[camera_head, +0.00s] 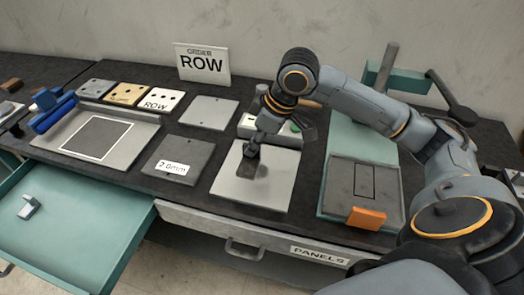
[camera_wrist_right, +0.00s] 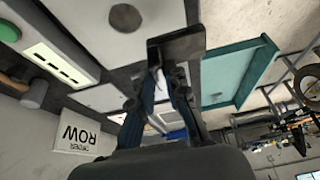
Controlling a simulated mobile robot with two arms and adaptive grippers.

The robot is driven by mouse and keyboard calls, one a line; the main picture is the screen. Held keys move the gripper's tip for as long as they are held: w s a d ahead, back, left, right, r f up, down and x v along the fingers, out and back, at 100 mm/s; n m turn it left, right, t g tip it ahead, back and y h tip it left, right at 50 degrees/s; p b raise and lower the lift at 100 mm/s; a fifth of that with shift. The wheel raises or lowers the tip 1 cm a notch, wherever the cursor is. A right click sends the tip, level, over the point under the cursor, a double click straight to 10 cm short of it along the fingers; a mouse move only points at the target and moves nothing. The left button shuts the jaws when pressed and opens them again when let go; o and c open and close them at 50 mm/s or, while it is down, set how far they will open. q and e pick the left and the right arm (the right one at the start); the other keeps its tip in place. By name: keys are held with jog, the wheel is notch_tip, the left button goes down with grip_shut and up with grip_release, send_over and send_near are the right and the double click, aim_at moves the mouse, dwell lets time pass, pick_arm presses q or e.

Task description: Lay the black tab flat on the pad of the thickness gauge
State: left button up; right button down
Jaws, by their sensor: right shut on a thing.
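My right gripper (camera_head: 254,150) is shut on the black tab (camera_wrist_right: 177,46), which shows as a flat dark plate across the fingertips in the wrist view. The gripper points down over the pale plate (camera_head: 276,190) in front of the thickness gauge's white box (camera_head: 248,122). The box, with its display strip, also shows in the wrist view (camera_wrist_right: 55,62). A dark round spot (camera_wrist_right: 125,18), perhaps the pad, lies beside the tab there. In the head view a dark patch lies under the fingertips; I cannot tell tab from shadow, or whether the tab touches anything. My left gripper is out of view.
A grey plate labelled 2.0mm (camera_head: 180,160) lies to the left. A teal fixture with an orange block (camera_head: 366,218) stands to the right. A ROW sign (camera_head: 202,64) stands at the back. A teal drawer (camera_head: 75,225) is open at the front left.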

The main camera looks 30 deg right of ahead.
jog(key=w+d+f, duration=0.1)
jog(key=f, duration=0.1)
jog(key=w+d+f, duration=0.2)
jog(key=w+d+f+p, duration=0.1)
jog(key=w+d+f, duration=0.1)
jog(key=shift+d+f, duration=0.25)
jog(key=shift+f, duration=0.05)
jog(key=f, duration=0.1)
jog(key=f+p, duration=0.1)
jog(key=f, duration=0.1)
jog(key=shift+d, duration=0.2)
jog(key=shift+w+f, duration=0.1)
jog(key=shift+f, duration=0.2)
jog(key=shift+f, duration=0.1)
jog(key=c, duration=1.3)
grip_release()
jog(key=shift+c, duration=0.2)
jog(key=b+v, duration=0.1)
jog(key=v, duration=1.1)
